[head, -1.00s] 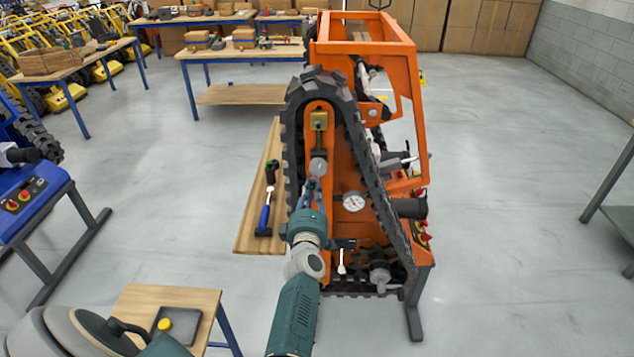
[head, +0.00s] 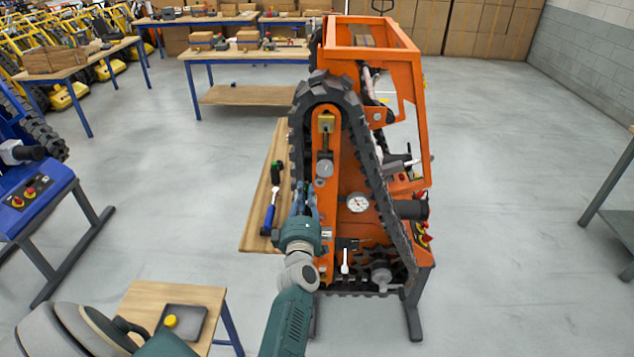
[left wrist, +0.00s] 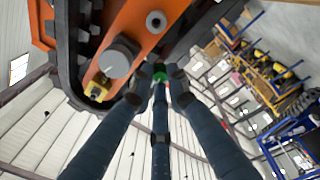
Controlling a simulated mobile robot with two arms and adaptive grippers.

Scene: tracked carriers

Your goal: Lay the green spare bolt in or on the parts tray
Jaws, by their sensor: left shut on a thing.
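My left gripper (head: 303,198) is beside the orange frame of the tracked carrier (head: 326,205), near the track's left side. In the left wrist view its fingers (left wrist: 158,82) are closed around a small green piece, the green spare bolt (left wrist: 159,70). Most of the bolt is hidden by the fingertips, and I cannot make it out in the head view. The dark parts tray (head: 191,326) lies on a small wooden table at the lower left, with a round yellow piece (head: 170,321) in it. My right gripper is not in view.
A low wooden board (head: 262,185) left of the carrier holds a blue-handled tool (head: 268,218) and a dark green-black item (head: 276,172). A blue machine stand (head: 40,200) stands at the left. Open floor lies between it and the board.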

